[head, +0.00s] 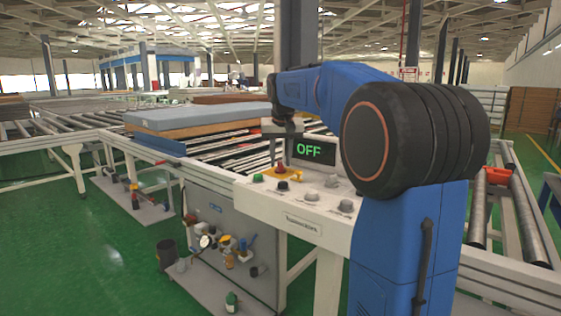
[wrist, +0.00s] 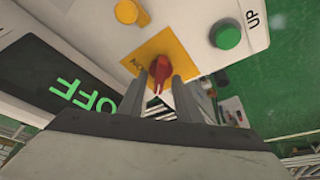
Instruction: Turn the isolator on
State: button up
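The isolator is a red rotary knob (head: 281,170) on a yellow plate (head: 291,173) on the sloping white control panel (head: 261,200). A screen (head: 309,151) behind it reads OFF in green. My gripper (head: 276,153) points down at the knob from above. In the wrist view the two grey fingers of my gripper (wrist: 160,84) stand apart, one on each side of the red knob (wrist: 159,72). Narrow gaps seem to show between fingers and knob. The screen (wrist: 62,85) also shows at the left there, with OFF upside down.
A green button (wrist: 229,35) marked UP and a yellow button (wrist: 127,11) sit close to the isolator. Several grey knobs (head: 331,181) line the panel. A grey mattress (head: 195,117) lies on the roller conveyor behind. Green floor is open at the left.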

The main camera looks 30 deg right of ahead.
jog(key=shift+w+f, duration=0.1)
jog(key=shift+f, duration=0.25)
grip_shut()
